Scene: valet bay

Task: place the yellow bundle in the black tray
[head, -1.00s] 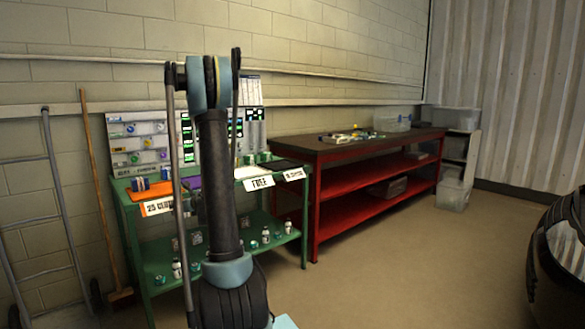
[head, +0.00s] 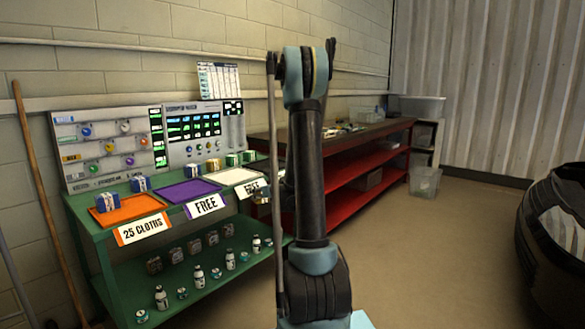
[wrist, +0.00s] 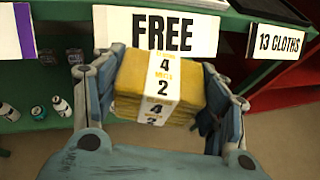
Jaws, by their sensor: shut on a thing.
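In the wrist view my gripper (wrist: 160,92) is shut on the yellow bundle (wrist: 132,76), a stack of yellow cloths with a white printed band. The bundle is held in front of a white FREE sign (wrist: 205,35) on the green bench's front edge. The black tray (wrist: 272,9) shows only in part at the top right of the wrist view, behind the "13 CLOTHS" sign (wrist: 280,41), to the right of the bundle. In the head view my arm hides the black tray, and I cannot make out the bundle there.
The green bench holds an orange tray (head: 104,215), a purple tray (head: 167,195) and a white tray (head: 247,173), with boxes behind them. Bottles stand on its lower shelf (head: 205,285). A red workbench (head: 352,173) stands beyond. Floor at right is open before a dark car (head: 530,225).

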